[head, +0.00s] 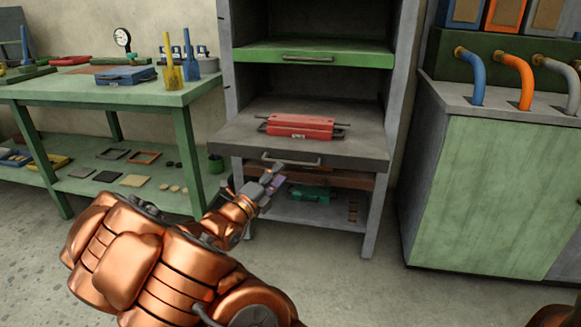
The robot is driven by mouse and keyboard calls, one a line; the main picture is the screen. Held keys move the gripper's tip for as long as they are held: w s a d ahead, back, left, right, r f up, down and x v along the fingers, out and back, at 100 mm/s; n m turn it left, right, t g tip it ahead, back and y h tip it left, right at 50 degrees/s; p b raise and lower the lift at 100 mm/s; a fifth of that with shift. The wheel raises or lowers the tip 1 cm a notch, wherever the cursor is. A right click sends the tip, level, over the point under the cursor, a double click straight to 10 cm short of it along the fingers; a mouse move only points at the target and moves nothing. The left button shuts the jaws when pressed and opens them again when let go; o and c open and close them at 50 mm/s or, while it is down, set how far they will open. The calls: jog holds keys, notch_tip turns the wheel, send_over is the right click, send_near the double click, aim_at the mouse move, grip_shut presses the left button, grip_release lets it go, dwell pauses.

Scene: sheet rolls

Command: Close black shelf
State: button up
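The black shelf (350,142) is a dark pull-out board in a grey rack. It sticks out toward me past the rack's front and past the green shelf above it. A metal bar handle (291,160) sits on its front edge. A red tool box or roll holder (300,126) lies on top of the shelf. My gripper (270,178) is at the end of my copper arm, just below and left of the handle. It looks close to the handle; I cannot tell whether it touches. Its fingers are small and partly blurred, so their opening is unclear.
A green shelf (350,57) with its own handle is pushed in above. A green item (310,193) lies on the rack's lower level. A green workbench (150,98) with tools stands left, and a green cabinet (490,190) with pipes stands right. The floor between is clear.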

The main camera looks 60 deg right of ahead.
aim_at(290, 163)
jog(key=shift+s+d+r+b, duration=0.1)
jog(key=shift+d+r+b, duration=0.1)
jog(key=shift+d, duration=0.85)
jog(key=shift+w+d+r+b, duration=0.15)
jog(key=shift+d+b, duration=0.1)
jog(key=shift+d, duration=0.85)
jog(key=shift+s+d+r+b, duration=0.15)
jog(key=shift+d+b, duration=0.05)
jog(key=shift+d, duration=0.85)
grip_shut()
